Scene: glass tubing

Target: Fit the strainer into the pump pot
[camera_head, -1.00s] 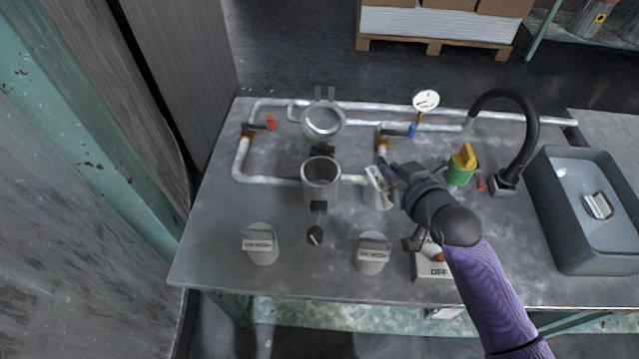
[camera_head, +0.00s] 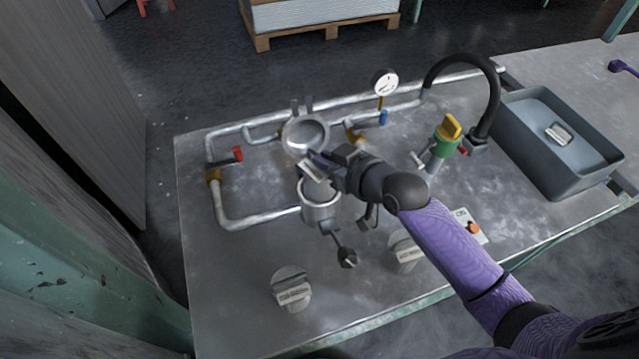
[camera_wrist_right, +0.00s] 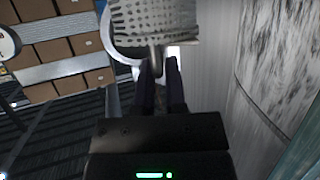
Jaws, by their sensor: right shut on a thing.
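The pump pot (camera_head: 321,213) is a grey metal cup on the pipework in the head view. Its round lid (camera_head: 305,136) is swung open behind it. My right gripper (camera_head: 322,160) is shut on a grey strainer (camera_head: 318,188) over the pot's mouth. The strainer's lower end overlaps the mouth; I cannot tell whether it is inside or just above. In the right wrist view, the strainer (camera_wrist_right: 155,28) is a perforated basket, with its stem between the fingertips (camera_wrist_right: 160,65). The gripper hides part of the pot's rim. My left gripper is out of view.
A dark clamp knob (camera_head: 346,258) hangs before the pot. Pipes, a gauge (camera_head: 385,82), a green-yellow valve (camera_head: 447,137) and a black hose (camera_head: 490,85) stand behind and right.

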